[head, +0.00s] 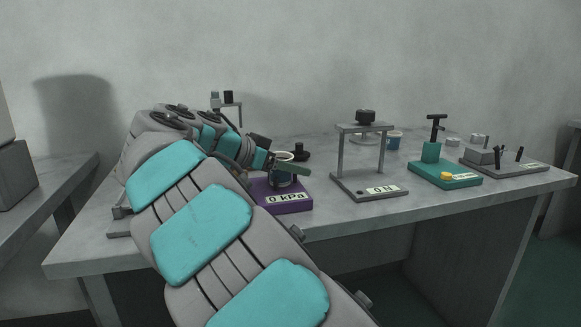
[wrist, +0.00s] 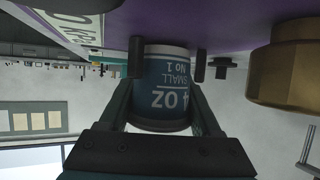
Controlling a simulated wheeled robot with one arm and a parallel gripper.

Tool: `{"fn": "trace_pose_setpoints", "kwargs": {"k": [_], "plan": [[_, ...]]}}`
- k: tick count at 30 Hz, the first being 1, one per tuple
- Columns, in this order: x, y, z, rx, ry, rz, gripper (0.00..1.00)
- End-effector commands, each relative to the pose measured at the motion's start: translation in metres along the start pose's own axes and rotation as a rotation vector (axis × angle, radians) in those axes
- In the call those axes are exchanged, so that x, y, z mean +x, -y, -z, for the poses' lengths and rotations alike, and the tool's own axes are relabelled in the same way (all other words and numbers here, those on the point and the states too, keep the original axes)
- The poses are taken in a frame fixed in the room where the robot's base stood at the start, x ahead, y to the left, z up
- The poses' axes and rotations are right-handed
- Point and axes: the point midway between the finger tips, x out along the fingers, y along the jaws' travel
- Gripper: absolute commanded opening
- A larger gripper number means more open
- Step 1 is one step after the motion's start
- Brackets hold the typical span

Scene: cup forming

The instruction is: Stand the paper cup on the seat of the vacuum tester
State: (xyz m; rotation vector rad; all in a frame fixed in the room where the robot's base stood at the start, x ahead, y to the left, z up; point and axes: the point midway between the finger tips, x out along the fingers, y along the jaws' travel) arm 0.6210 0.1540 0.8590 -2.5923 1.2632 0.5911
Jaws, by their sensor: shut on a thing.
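The paper cup (wrist: 165,85) is blue with white lettering and is held between the two fingers of my gripper (wrist: 167,68) in the wrist view. That view is upside down, and the cup appears upright. In the head view the cup's pale rim (head: 284,156) shows at my gripper (head: 285,169). The vacuum tester (head: 285,204) is a purple block reading 0 kPa. Its purple top (wrist: 215,20) lies just past the cup's base in the wrist view. The seat is hidden by the cup, and I cannot tell whether the cup touches it.
A brass cylinder (wrist: 288,62) is close beside the cup in the wrist view. A grey frame (head: 369,193) reading 0 N stands right of the tester, with another blue cup (head: 394,141) behind it. A green-based device (head: 445,176) and a grey fixture (head: 505,164) stand farther right.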

Motion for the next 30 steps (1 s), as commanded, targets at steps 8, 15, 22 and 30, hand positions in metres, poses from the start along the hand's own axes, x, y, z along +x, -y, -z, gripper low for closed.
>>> {"fn": "trace_pose_setpoints", "kwargs": {"k": [8,15,22,30], "plan": [[0.001,0.000,-0.003,0.000,0.000,0.000,0.77],[0.001,0.000,-0.003,0.000,0.000,-0.001,0.95],[0.000,0.000,0.000,-0.001,0.000,-0.001,0.95],[-0.029,0.001,0.000,0.001,-0.001,0.001,0.95]]}}
